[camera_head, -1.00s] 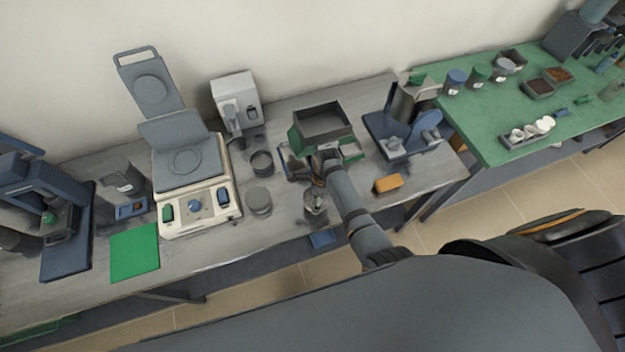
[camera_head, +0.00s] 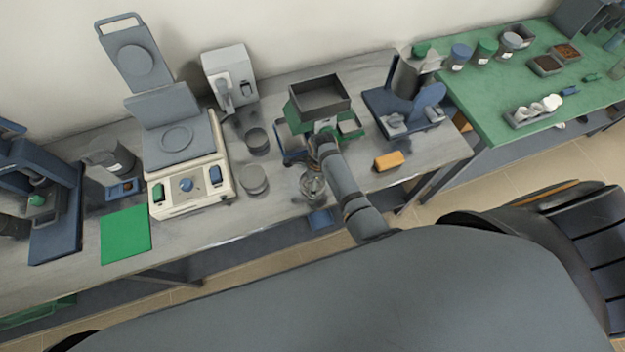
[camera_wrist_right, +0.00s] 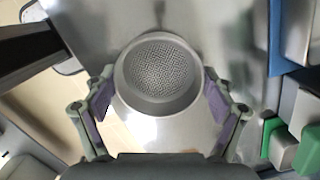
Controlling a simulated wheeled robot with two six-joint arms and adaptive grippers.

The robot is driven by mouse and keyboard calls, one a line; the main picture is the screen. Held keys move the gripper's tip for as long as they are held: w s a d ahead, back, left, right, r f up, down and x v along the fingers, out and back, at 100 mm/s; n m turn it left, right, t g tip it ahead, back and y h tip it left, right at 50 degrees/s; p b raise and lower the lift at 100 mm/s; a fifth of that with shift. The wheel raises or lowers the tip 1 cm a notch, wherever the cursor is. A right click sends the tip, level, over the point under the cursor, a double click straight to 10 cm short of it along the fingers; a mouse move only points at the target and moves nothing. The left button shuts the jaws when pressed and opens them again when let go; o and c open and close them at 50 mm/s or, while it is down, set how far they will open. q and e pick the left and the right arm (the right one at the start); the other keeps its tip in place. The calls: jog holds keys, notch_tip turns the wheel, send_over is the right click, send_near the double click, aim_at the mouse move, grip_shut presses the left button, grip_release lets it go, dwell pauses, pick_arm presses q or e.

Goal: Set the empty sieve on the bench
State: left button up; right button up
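My right gripper (camera_wrist_right: 157,108) has its two purple-padded fingers against opposite sides of a round metal sieve (camera_wrist_right: 160,72). The wrist view looks down into the sieve, and its mesh floor is bare and empty. In the head view the right gripper (camera_head: 313,186) hangs down near the front edge of the bench (camera_head: 270,212), in front of a machine with a dark square hopper. The held sieve is small and partly covered by the fingers there. I cannot tell its height over the bench. My left gripper is not in view.
The hopper machine (camera_head: 320,97) stands just behind the gripper. A round grey lid or pan (camera_head: 253,180) and a dark open pan (camera_head: 257,141) lie to the left, beside the balance (camera_head: 190,188). An orange block (camera_head: 389,161) lies right. Bare bench shows between balance and gripper.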

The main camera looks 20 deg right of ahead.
jog(key=shift+o, duration=1)
jog(key=shift+w+d, duration=0.1)
jog(key=shift+r, duration=0.4)
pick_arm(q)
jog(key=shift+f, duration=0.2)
pick_arm(e)
notch_tip(320, 180, up, 12)
jog(key=d, duration=0.1)
jog(key=shift+s+d+f, duration=0.15)
jog(key=shift+s+f, duration=0.05)
jog(key=shift+s, duration=0.05)
